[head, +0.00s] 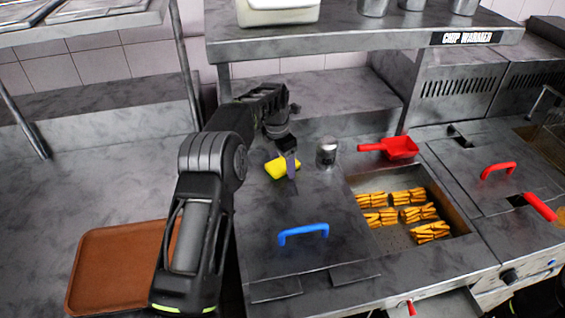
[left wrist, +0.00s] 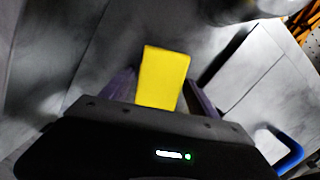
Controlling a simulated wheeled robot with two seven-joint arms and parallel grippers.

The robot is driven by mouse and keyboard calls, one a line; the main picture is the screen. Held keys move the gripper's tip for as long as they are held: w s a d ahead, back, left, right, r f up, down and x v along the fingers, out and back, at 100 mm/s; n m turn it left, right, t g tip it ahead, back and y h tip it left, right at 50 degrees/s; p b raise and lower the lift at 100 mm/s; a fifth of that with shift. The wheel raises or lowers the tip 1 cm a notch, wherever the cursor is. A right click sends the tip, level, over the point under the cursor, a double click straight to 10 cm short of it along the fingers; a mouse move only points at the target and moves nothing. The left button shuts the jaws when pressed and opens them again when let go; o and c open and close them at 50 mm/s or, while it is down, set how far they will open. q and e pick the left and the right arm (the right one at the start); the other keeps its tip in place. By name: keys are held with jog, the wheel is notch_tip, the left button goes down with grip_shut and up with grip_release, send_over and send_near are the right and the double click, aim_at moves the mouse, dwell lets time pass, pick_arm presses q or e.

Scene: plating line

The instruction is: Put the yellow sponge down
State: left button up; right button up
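The yellow sponge (head: 277,168) shows in the head view at the tip of my left gripper (head: 288,160), over the steel lid with the blue handle. In the left wrist view the sponge (left wrist: 163,78) sits between the two fingers of my left gripper (left wrist: 160,92), which are closed on its sides. Whether the sponge touches the lid surface under it is hard to tell. My right gripper does not show in either view.
A metal shaker (head: 326,152) stands just right of the sponge. A red scoop (head: 398,148) lies behind the well of fries (head: 378,183). The lid's blue handle (head: 303,232) is in front. A brown tray (head: 112,268) lies at left. A shelf (head: 350,38) overhangs behind.

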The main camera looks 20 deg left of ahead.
aim_at(280, 164)
pick_arm(q)
jog(key=shift+o, duration=0.6)
jog(key=shift+r, duration=0.5)
jog(key=r, duration=0.5)
jog(key=r+b, duration=0.1)
jog(key=r, duration=0.1)
jog(key=shift+s+a+r, duration=0.3)
jog(key=shift+s+r, duration=0.05)
jog(key=shift+s, duration=0.05)
jog(key=r, duration=0.1)
jog(key=r+p, duration=0.1)
jog(key=r, duration=0.1)
jog(key=shift+s+r, duration=0.2)
jog(key=shift+r, duration=0.1)
jog(key=shift+s+a+f, duration=0.1)
